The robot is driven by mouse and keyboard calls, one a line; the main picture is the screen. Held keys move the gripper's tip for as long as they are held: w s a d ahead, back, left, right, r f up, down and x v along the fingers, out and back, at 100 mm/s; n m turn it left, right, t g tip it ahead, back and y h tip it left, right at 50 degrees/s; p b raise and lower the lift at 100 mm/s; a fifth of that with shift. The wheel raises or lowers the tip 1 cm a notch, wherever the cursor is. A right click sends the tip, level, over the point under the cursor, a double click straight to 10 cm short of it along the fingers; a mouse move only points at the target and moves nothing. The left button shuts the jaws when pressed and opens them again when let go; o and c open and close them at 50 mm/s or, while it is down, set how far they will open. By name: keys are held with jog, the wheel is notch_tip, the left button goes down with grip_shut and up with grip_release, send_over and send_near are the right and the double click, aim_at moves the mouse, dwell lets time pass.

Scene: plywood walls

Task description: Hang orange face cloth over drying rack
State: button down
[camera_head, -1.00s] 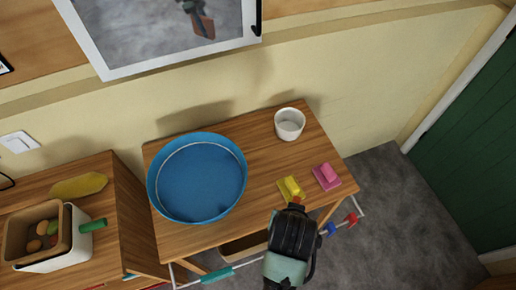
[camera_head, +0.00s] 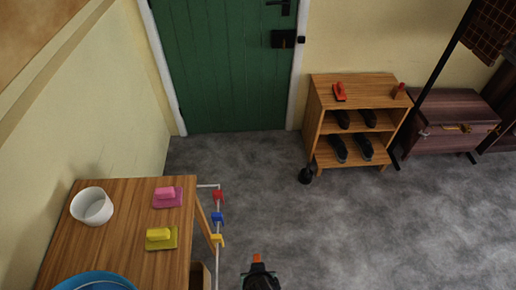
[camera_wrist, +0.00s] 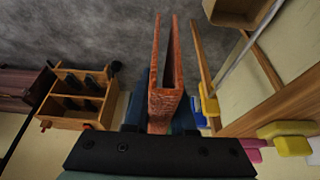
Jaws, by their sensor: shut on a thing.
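The orange face cloth (camera_wrist: 166,100) hangs folded in a narrow U shape between the jaws of my gripper in the wrist view. In the head view only a small orange tip (camera_head: 256,258) of it shows above my gripper (camera_head: 261,279), at the bottom edge. The drying rack (camera_head: 217,265) is a thin white rail along the table's right side, with red, blue and yellow clips on it. In the wrist view the rail (camera_wrist: 244,47) lies to the right of the cloth, apart from it. My gripper is right of the rack in the head view.
A shoe shelf (camera_head: 357,93) stands by the green door (camera_head: 225,60). The grey floor between is mostly clear.

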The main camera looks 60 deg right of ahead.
jog(key=b, duration=0.4)
send_over(217, 282)
jog(key=shift+w, duration=0.1)
notch_tip(217, 282, down, 7)
jog(key=b, duration=0.7)
jog(key=shift+r, duration=0.2)
jog(key=shift+f+b, duration=1.05)
jog(key=shift+f, duration=0.55)
jog(key=c, duration=0.7)
grip_release()
